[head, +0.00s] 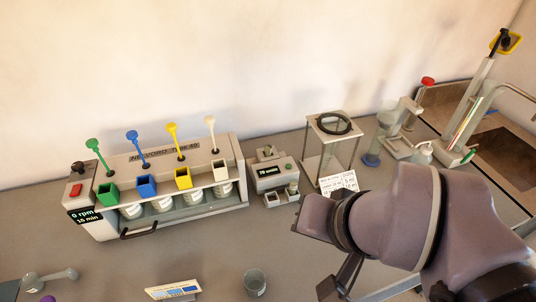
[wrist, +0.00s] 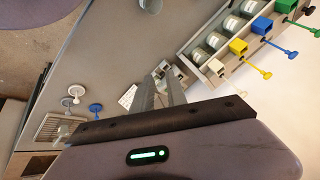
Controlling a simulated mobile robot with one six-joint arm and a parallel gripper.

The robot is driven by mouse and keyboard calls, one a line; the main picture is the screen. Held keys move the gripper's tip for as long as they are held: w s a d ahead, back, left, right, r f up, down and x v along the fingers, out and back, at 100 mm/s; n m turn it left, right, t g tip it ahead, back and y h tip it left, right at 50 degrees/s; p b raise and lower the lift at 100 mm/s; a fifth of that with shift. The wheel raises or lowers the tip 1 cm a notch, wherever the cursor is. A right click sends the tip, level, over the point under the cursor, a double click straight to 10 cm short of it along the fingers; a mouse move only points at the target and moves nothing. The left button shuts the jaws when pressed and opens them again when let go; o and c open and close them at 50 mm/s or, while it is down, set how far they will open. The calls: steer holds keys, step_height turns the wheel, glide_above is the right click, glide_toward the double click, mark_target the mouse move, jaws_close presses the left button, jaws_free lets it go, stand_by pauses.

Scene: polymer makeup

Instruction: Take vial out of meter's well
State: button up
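The meter (head: 268,180) is a small grey box with a dark readout, standing on the bench in the middle of the head view. A small pale upright piece with a greenish top (head: 293,186) stands at its front right and looks like the vial in the well; it is too small to be sure. In the wrist view the meter (wrist: 170,72) lies just beyond the fingertips, partly hidden by them. My gripper (wrist: 163,84) has its two grey fingers apart, with a gap and no held object seen between them. In the head view my arm hides the fingers.
A long grey machine (head: 180,207) with coloured funnels stands left of the meter. A glass-sided stand (head: 335,135) with a white label card (head: 337,183) is close on the right. A glass beaker (head: 254,282) stands in front. The bench between beaker and meter is clear.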

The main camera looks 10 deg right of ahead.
steer(key=o, duration=0.5)
steer(key=shift+n, duration=0.8)
steer(key=w+r+p, duration=0.1)
steer(key=w, duration=0.2)
steer(key=w+r, duration=0.2)
steer(key=w, duration=0.1)
steer(key=w+r+p, duration=0.1)
steer(key=w+r, duration=0.1)
steer(key=w, duration=0.1)
steer(key=shift+w+d+r+p, duration=0.15)
steer(key=shift+p, duration=0.2)
steer(key=n+g+h+p, duration=0.1)
steer(key=n+p, duration=0.1)
steer(key=n, duration=0.3)
glide_above(268, 153)
step_height(268, 153, down, 20)
steer(key=f, duration=0.2)
steer(key=f+b, duration=0.1)
steer(key=f, duration=0.1)
steer(key=f+b, duration=0.1)
steer(key=shift+w+d+f, duration=0.1)
steer(key=shift+w+f, duration=0.15)
steer(key=shift+f, duration=0.15)
steer(key=shift+w+f, duration=0.1)
steer(key=shift+w, duration=0.05)
steer(key=shift+c, duration=0.9)
jaws_close()
